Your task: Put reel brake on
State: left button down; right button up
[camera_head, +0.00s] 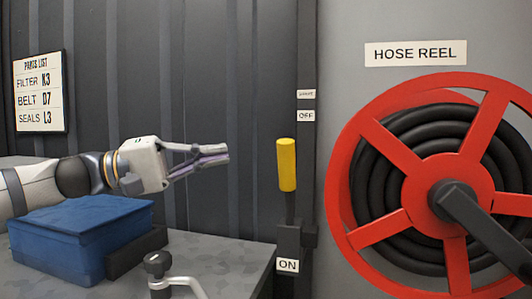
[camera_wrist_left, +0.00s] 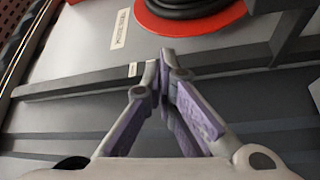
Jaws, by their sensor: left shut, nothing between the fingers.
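The reel brake lever has a yellow handle (camera_head: 287,165) and stands upright on a dark post, pointing up from its pivot block (camera_head: 297,236). The OFF label (camera_head: 306,116) is above the handle and the ON label (camera_head: 288,265) is below the pivot. My left gripper (camera_head: 225,153) is shut and empty, left of the yellow handle at about its height and apart from it. In the left wrist view its fingertips (camera_wrist_left: 167,62) are together. The yellow handle does not show there. My right gripper is not in view.
The red hose reel (camera_head: 449,90) with coiled black hose and a dark crank (camera_head: 480,222) is at the right, under the HOSE REEL sign (camera_head: 415,53). A blue box (camera_head: 80,240) and a grey metal handle (camera_head: 160,266) are on the bench (camera_head: 225,258) below my left arm.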

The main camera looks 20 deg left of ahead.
aim_at(287, 190)
pick_arm(q)
jog(key=x, duration=1)
jog(key=s, duration=0.2)
jog(key=s+d+f, duration=0.1)
jog(key=s, duration=0.1)
jog(key=shift+p, duration=0.4)
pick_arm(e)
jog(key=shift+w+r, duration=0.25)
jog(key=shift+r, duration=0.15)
pick_arm(q)
jog(key=shift+s+f, duration=0.1)
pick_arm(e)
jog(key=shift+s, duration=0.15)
